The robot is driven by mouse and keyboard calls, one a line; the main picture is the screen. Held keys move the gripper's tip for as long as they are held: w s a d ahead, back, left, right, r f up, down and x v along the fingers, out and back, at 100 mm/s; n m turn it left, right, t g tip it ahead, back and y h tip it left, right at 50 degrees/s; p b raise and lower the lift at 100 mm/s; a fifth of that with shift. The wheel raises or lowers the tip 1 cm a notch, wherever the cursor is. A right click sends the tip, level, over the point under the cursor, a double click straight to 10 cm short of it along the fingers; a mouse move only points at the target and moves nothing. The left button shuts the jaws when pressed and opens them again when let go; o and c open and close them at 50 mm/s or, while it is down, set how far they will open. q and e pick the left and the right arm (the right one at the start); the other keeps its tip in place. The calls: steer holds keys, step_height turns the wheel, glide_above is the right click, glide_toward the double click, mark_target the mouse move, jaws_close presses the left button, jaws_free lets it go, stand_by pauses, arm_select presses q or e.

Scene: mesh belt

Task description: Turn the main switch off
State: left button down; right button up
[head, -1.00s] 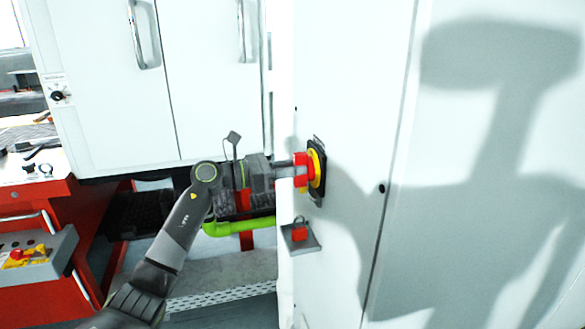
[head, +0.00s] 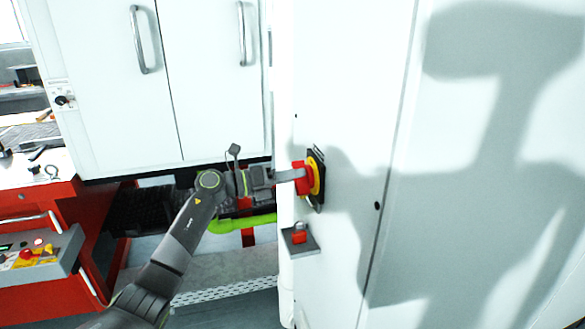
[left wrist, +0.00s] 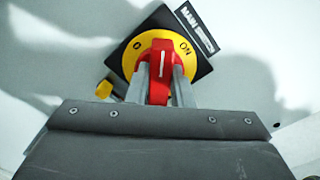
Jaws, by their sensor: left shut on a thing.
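The main switch has a red handle (left wrist: 160,70) on a yellow disc (left wrist: 130,60) with a black square plate (left wrist: 204,68). It is on the white cabinet front, and its red handle (head: 301,178) also shows side-on in the head view. My left gripper (left wrist: 161,88) is shut on the red handle, one finger on each side. The handle's white line stands between the "0" mark and the "ON" mark in the left wrist view. The fingers hide the handle's lower sides. My right gripper is not in view.
A red padlock (head: 299,236) sits on a small grey bracket (head: 302,247) just below the switch. White cupboards (head: 110,90) stand behind my arm. A red bench with a grey control box (head: 42,258) is at left. A green pipe (head: 240,223) runs behind the wrist.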

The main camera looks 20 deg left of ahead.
arm_select(q)
steer(key=shift+w+a+f+n+p, duration=0.1)
steer(key=shift+f+n+p, duration=0.05)
steer(key=shift+n+p, duration=1.95)
steer(key=shift+f+n+p, duration=0.1)
steer(key=shift+n+p, duration=1.45)
steer(key=shift+n, duration=0.95)
steer(key=c, duration=1.3)
jaws_free()
steer(key=shift+f, duration=0.1)
